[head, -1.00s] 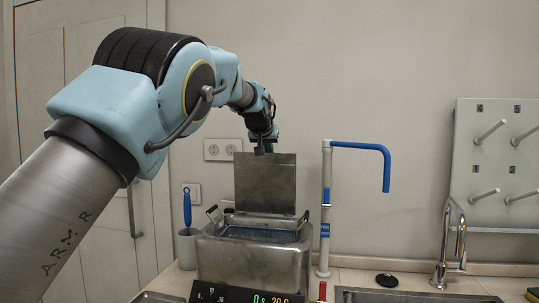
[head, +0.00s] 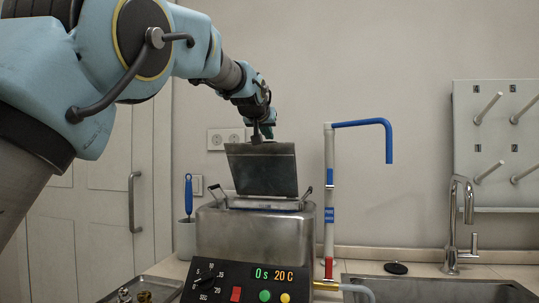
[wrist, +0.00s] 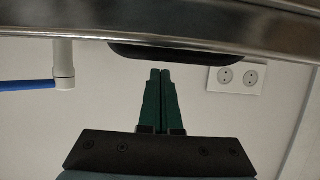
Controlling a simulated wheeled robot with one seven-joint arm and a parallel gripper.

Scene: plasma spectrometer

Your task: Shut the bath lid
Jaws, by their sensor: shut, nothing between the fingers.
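The bath (head: 255,234) is a metal tank with a digital control panel in front. Its grey metal lid (head: 262,170) stands raised above the rear of the tank, tilted a little forward. My gripper (head: 257,138) is at the lid's top edge, seemingly behind it, and its tips are partly hidden in the head view. In the wrist view my gripper (wrist: 160,72) shows two green fingers closed together and empty. The lid's metal edge (wrist: 60,25) and a black handle (wrist: 180,52) lie just beyond the fingertips. I cannot tell whether they touch.
A white post with a blue bent arm (head: 328,190) stands right of the bath. A sink (head: 430,290) with a tap (head: 462,225) and a peg board (head: 495,145) are further right. A blue-handled brush (head: 188,195) stands in a holder at left.

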